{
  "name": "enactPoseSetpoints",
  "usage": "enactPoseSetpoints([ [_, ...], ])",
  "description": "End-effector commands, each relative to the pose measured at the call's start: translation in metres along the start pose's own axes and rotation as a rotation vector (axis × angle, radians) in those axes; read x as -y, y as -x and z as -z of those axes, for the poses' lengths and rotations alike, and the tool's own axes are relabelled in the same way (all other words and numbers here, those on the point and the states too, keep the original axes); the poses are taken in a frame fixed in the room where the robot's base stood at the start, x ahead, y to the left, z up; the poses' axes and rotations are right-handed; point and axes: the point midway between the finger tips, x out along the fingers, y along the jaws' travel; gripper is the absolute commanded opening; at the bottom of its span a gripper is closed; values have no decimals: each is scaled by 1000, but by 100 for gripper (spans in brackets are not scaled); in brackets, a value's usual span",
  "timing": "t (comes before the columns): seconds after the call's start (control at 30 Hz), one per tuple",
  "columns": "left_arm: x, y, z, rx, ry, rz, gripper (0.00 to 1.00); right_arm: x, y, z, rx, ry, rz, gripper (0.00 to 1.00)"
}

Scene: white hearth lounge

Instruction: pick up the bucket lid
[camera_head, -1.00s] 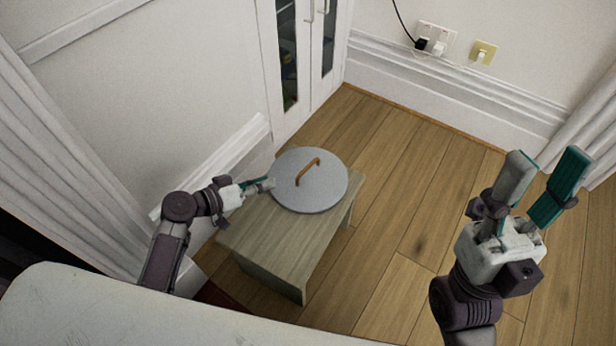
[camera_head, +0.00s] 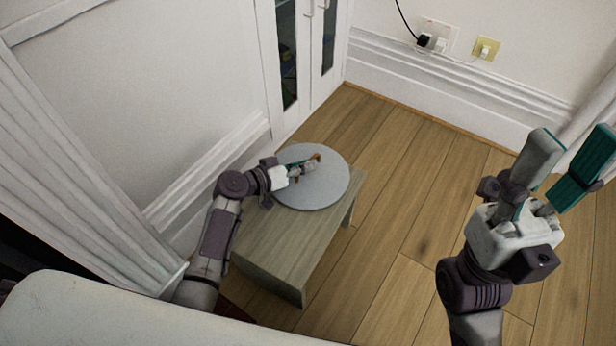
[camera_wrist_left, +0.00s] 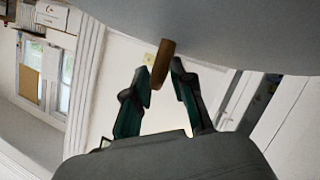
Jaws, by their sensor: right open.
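The bucket lid (camera_head: 330,187) is a round grey disc with a brown handle (camera_head: 317,156), lying on a small wooden table. My left gripper (camera_head: 306,167) is over the lid at the handle and hides part of it. In the left wrist view, the lid (camera_wrist_left: 230,30) fills the top, and the handle (camera_wrist_left: 162,62) stands between the two fingertips of my left gripper (camera_wrist_left: 161,78). The fingers are apart, with a narrow gap seen beside the handle. My right gripper (camera_head: 568,155) is open and empty, raised over the floor at the right.
The small wooden table (camera_head: 285,250) stands near the wall and a white cabinet (camera_head: 307,60). A white surface (camera_head: 120,315) fills the near left. Wall sockets (camera_head: 440,35) with a cable are at the back. The wooden floor (camera_head: 400,180) right of the table is clear.

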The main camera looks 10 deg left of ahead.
Motion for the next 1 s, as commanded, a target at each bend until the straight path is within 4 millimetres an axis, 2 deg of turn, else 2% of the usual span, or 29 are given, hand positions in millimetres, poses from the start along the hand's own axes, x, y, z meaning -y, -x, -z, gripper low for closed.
enactPoseSetpoints([
  [0.1, 0, -8, 0, -1, 0, 0, 24, 0, -1, -1, -9, 1, 4, 48],
  [0.33, 0, -8, 0, 0, 0, 1, 22, 0, -2, -1, -8, 1, 4, 48],
  [0.47, 0, -8, 0, 0, 0, 1, 0, 0, -2, -1, -7, 1, 4, 48],
  [1.0, -2, -7, 4, -1, -1, 0, 0, 0, -4, 0, -9, 0, 4, 48],
])
